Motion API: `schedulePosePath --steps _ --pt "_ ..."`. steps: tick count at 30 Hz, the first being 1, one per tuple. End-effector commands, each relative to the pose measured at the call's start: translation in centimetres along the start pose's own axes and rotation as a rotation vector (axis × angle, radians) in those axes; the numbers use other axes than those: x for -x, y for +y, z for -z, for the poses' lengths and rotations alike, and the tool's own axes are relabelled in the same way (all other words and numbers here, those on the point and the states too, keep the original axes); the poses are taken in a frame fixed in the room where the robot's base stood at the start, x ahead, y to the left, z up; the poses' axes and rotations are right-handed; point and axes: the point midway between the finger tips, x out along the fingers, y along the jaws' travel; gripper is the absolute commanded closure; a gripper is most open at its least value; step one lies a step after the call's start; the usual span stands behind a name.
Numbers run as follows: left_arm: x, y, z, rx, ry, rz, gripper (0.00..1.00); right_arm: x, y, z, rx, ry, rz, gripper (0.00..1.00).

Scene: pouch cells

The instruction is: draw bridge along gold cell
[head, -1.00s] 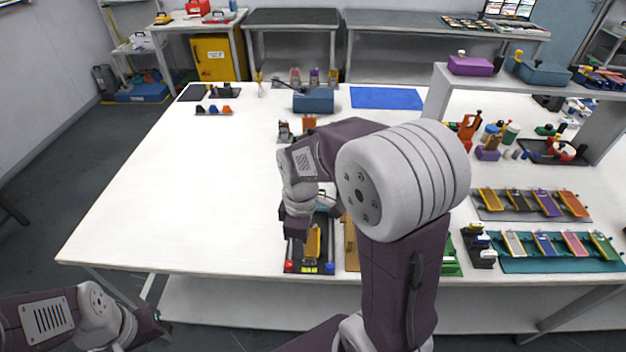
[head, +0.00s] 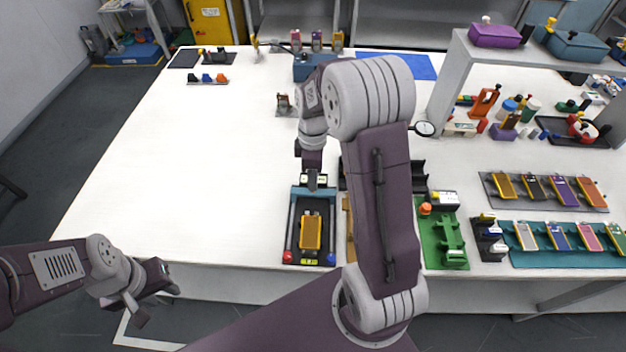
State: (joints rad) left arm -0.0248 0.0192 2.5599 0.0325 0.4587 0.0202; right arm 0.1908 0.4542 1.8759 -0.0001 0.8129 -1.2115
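The gold cell (head: 311,232) lies flat in a dark fixture (head: 312,258) at the table's near edge, in the middle of the head view. A blue-grey bridge (head: 300,191) crosses the fixture's far end, beyond the cell. My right gripper (head: 312,181) points down at the middle of this bridge. Its fingers are small and partly hidden, so I cannot tell whether they close on it. My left gripper (head: 142,305) is empty, low at the left, off the table's near edge. Its fingers look apart.
A green fixture (head: 458,258) and a dark block stand right of my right arm. Racks of coloured cells (head: 575,237) lie at the right. A raised shelf (head: 455,65) stands behind them. The table's left half (head: 190,180) is mostly clear.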

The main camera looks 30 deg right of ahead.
Motion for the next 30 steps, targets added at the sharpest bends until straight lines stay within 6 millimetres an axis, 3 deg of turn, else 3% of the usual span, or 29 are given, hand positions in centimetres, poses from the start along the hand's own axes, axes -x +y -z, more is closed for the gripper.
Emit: schedulePosePath --steps 6,13,14,18,30 --pt "-0.2 0.0 0.0 0.0 0.0 0.0 0.64 -2.4 0.0 0.0 0.0 0.0 0.0 0.6" --pt "-0.2 0.0 0.0 0.0 0.0 0.0 0.64 -2.5 0.0 0.0 0.0 0.0 -0.001 0.6" --pt "-0.2 0.0 0.0 0.0 0.0 0.0 0.64 -2.5 0.0 0.0 0.0 0.0 -0.001 0.63" --pt "-0.2 0.0 0.0 0.0 0.0 0.0 0.64 -2.5 0.0 0.0 0.0 0.0 -0.001 1.0" --pt "-0.2 0.0 0.0 0.0 0.0 0.0 0.64 -2.4 0.0 0.0 0.0 0.001 -0.002 1.0"
